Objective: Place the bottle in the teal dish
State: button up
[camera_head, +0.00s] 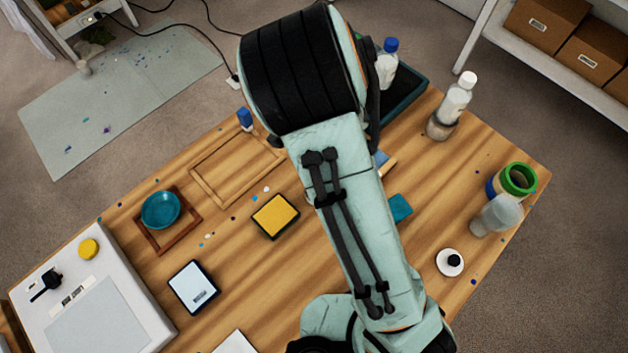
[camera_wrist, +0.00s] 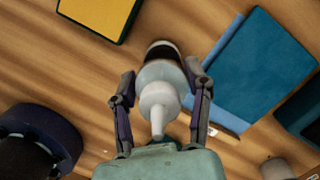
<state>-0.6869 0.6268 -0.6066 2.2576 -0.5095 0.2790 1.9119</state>
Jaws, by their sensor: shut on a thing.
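In the wrist view, my gripper (camera_wrist: 160,88) is shut on a pale bottle (camera_wrist: 157,97). The bottle has a narrow white nozzle pointing toward the camera and a dark band at its far end. The fingers press on both its sides. I cannot tell whether its base touches the table. The round teal dish (camera_head: 160,210) sits on a brown wooden square at the table's left side in the head view. It looks empty and is out of the wrist view. My arm hides my gripper and the held bottle in the head view.
A yellow pad (camera_head: 276,216) and a white scale-like block (camera_head: 194,287) lie near the dish. An empty wooden frame (camera_head: 237,167) lies behind.

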notch_tip(320, 180, up, 9)
jog(key=shift+r, duration=0.2)
jog(key=shift+r+m, duration=0.15)
jog(key=shift+m, duration=0.15)
jog(key=shift+d+m, duration=0.25)
jog(key=shift+m, duration=0.15)
jog(key=shift+w+m, duration=0.2)
jog(key=shift+m, duration=0.2)
jog(key=s+a+r+n, duration=0.1)
jog(key=s+a+r, duration=0.1)
jog(key=s+a, duration=0.65)
jog(key=s+a+r+n, duration=0.1)
jog(key=s+a+r, duration=0.15)
jog(key=a, duration=1.15)
jog(key=shift+w+a+f, duration=1.05)
jog(key=shift+a+f, duration=0.95)
jog(key=shift+f, duration=0.25)
jog(key=shift+w+a+f, duration=1.05)
jog(key=shift+a+f, duration=0.9)
jog(key=shift+f, duration=0.35)
jog(key=shift+w+a+f, duration=1.05)
jog(key=shift+a+f, duration=0.95)
jog(key=shift+f, duration=0.25)
